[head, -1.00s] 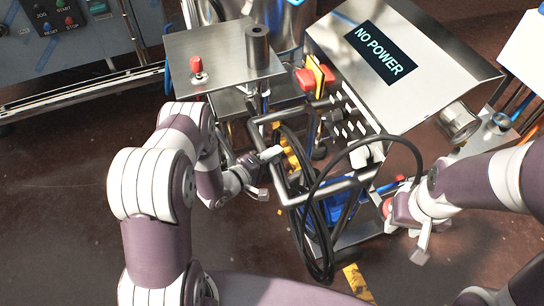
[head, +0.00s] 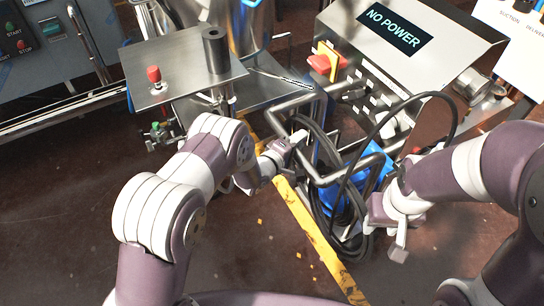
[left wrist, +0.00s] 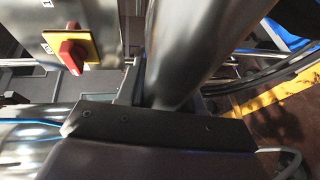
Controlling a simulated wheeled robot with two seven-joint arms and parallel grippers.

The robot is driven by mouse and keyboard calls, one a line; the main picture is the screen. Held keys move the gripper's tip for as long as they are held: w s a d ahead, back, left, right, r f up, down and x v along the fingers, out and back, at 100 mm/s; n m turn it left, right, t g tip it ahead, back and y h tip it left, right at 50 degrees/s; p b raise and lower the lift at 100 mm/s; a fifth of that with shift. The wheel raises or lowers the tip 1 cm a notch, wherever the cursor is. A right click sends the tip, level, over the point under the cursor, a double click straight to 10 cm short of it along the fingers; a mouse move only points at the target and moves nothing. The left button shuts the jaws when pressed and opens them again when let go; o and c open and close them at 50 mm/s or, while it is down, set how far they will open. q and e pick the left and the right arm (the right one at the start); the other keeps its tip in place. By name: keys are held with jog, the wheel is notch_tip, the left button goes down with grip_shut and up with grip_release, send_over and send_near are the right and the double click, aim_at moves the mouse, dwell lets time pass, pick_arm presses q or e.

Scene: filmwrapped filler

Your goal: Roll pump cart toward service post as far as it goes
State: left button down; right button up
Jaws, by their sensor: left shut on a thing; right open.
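The pump cart (head: 452,42) is a steel cart with a "NO POWER" display, a tubular handle frame (head: 348,179), black hoses and a blue part low down. My left gripper (head: 291,146) is shut on the near left bar of the handle. That steel tube (left wrist: 200,45) fills the middle of the left wrist view. My right gripper (head: 388,226) is open and empty, just right of the hoses. A white panel (head: 515,40) marked "SUCTION" and "DELIVERY" stands beyond the cart at the right edge; I cannot tell whether it belongs to the service post.
A steel stand (head: 185,82) with a red knob and dark cylinder stands left of the cart. A grey control cabinet (head: 50,60) is at the far left. A yellow floor stripe (head: 316,238) runs below the handle. The brown floor at the lower left is clear.

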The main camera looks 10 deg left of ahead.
aim_at(299, 152)
pick_arm(q)
jog(key=w+d+b, duration=0.4)
jog(key=w+d, duration=0.1)
jog(key=d, duration=0.2)
jog(key=shift+w+d+r, duration=0.25)
jog(key=shift+d, duration=0.05)
jog(key=c, duration=0.8)
grip_release()
jog(key=shift+s+a, duration=0.1)
jog(key=shift+f, duration=0.1)
jog(key=p+v, duration=0.2)
jog(key=v, duration=1)
jog(key=shift+p, duration=0.4)
jog(key=shift+s+a, duration=0.15)
jog(key=shift+s, duration=0.15)
